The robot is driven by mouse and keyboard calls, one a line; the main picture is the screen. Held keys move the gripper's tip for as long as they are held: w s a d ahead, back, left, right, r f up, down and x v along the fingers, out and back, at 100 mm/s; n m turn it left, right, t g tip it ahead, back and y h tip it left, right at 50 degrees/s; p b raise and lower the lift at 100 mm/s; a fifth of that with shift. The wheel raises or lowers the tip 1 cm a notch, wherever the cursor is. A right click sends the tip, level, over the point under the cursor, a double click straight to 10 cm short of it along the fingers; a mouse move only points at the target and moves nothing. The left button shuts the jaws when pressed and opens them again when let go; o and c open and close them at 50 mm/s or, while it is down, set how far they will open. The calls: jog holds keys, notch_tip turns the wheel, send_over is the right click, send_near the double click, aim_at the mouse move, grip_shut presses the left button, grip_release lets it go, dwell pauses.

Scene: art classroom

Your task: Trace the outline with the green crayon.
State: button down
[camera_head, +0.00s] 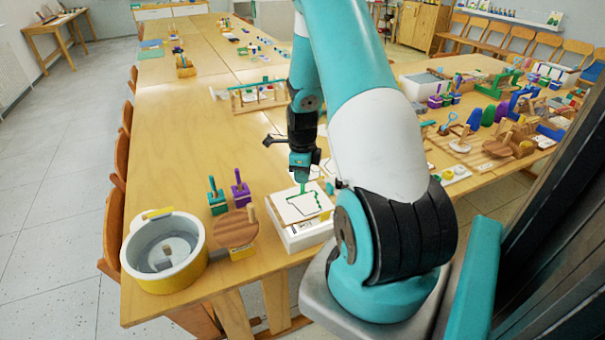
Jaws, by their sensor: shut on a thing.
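My gripper (302,172) points down over the white drawing surface and is shut on the green crayon (303,187). The crayon's lower end is at or just above the sheet; I cannot tell if it touches. The white sheet with the outline (290,213) lies on top of a white box (304,238) near the table's front edge. A dark outline shows on the sheet, and a green line runs along its right part. My arm hides some of the area to the right of the sheet.
A grey pot with a yellow base (135,248), a round wooden board (236,228), a green block tool (217,204) and a purple one (240,194) stand left of the box. A wooden rack (257,101) stands behind. The table's left middle (165,150) is clear.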

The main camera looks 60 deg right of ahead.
dwell(0.8)
jog(key=shift+r+p, duration=1.85)
jog(key=shift+r, duration=0.15)
jog(key=shift+f, duration=0.1)
jog(key=shift+s+d+f+b, duration=0.2)
jog(key=shift+s+d+f, duration=0.1)
jog(key=shift+d, duration=0.15)
jog(key=shift+s+d+f+b, duration=0.2)
jog(key=shift+s+d, duration=0.05)
jog(key=shift+d, duration=0.2)
jog(key=shift+f+b, duration=1)
jog(key=shift+f, duration=0.55)
jog(key=shift+r, duration=0.15)
notch_tip(320, 180, up, 4)
jog(key=p, duration=0.3)
jog(key=shift+p, duration=0.3)
